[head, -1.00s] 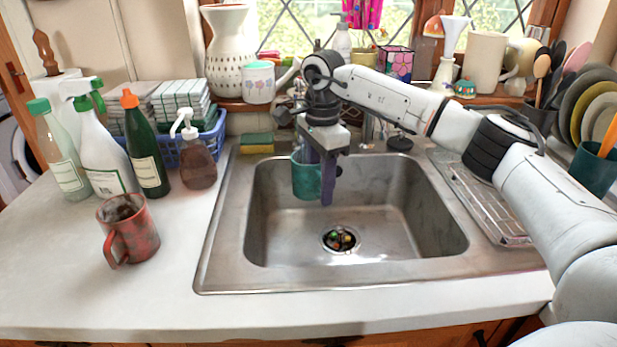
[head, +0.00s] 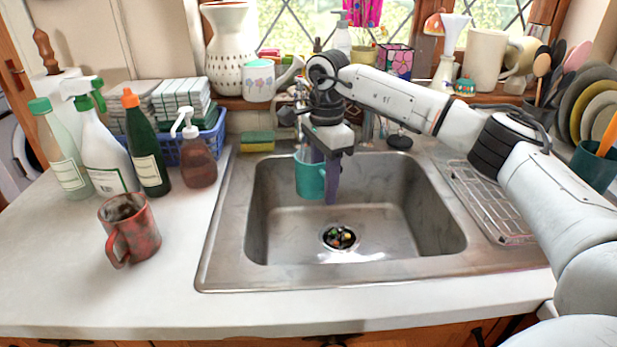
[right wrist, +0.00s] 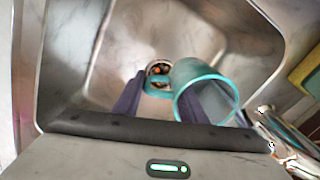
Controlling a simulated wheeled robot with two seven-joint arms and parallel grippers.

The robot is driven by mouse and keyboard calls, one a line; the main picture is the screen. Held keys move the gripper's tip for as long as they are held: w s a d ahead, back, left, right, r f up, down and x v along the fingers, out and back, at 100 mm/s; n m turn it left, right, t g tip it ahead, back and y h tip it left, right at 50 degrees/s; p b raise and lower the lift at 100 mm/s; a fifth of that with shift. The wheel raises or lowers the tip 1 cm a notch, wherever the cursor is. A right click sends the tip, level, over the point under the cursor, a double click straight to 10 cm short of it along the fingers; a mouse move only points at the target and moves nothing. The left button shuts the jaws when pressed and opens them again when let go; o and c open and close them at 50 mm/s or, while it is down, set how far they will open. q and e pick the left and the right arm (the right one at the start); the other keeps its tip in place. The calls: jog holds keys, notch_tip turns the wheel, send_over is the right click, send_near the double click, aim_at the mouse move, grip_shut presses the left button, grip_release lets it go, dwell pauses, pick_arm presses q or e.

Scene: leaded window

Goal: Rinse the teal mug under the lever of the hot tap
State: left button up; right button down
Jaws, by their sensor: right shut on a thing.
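The teal mug (head: 309,179) hangs over the back left part of the sink, its rim up. My right gripper (head: 326,178) points down and is shut on it. In the right wrist view the mug (right wrist: 203,92) sits at the right finger, with its handle between the fingers of the gripper (right wrist: 165,105). The inside looks greyish; I cannot tell whether it holds anything. The hot tap is mostly hidden behind my right arm in the head view. Chrome tap parts (right wrist: 285,138) show at the lower right of the wrist view; I cannot make out the lever. My left gripper is out of view.
The steel sink (head: 290,245) is clear except for bits at the drain (head: 339,238). A sponge (head: 257,141) lies behind its left rim. A red mug (head: 130,228) and several bottles stand left. A wire rack (head: 492,205) is right. The windowsill behind is crowded.

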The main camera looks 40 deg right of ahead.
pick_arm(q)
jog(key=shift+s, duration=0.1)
pick_arm(e)
jog(key=s+a, duration=0.5)
jog(key=shift+s+a, duration=0.2)
jog(key=shift+s, duration=0.2)
jog(key=shift+r, duration=0.1)
dwell(1.3)
